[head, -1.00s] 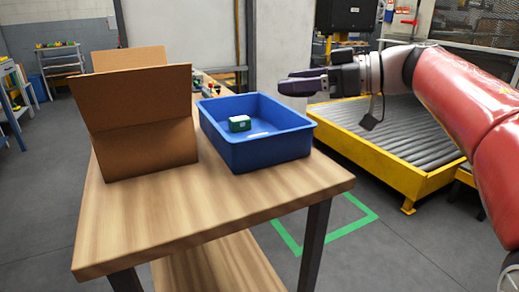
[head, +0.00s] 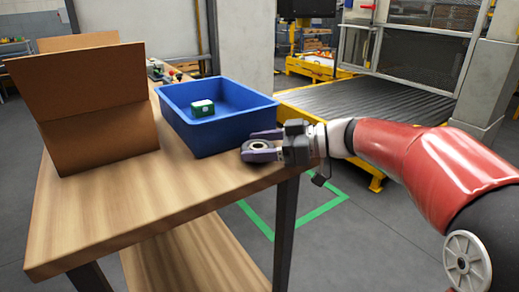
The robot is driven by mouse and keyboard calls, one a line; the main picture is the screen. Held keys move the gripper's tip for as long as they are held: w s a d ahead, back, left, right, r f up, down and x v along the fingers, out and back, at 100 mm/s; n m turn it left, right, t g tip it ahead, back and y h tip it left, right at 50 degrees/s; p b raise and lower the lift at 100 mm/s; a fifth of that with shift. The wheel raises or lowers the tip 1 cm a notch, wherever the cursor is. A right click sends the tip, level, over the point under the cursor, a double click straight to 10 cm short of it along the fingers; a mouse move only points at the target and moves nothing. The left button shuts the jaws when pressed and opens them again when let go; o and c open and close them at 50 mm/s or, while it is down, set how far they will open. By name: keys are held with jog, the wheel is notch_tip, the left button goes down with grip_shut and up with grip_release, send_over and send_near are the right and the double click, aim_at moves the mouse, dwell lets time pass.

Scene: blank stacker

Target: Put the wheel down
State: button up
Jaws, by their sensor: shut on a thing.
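A small dark wheel (head: 257,147) with a pale centre is between the purple fingers of my gripper (head: 250,145). My gripper is shut on it, and the fingers cover part of its rim. The wheel is over the right edge of the wooden table (head: 150,215), just in front of the near right corner of the blue bin (head: 215,132). It is low, at about the height of the tabletop; I cannot tell whether it touches the wood.
A green and white box (head: 203,108) lies in the blue bin. An open cardboard box (head: 100,140) stands on the table's left. Bare tabletop lies in front of both. A roller conveyor (head: 370,105) stands behind, to the right.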

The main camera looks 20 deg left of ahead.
jog(key=shift+f, duration=0.25)
jog(key=o, duration=0.8)
jog(key=shift+f, duration=0.1)
jog(key=shift+r, duration=0.25)
jog(key=v, duration=1.2)
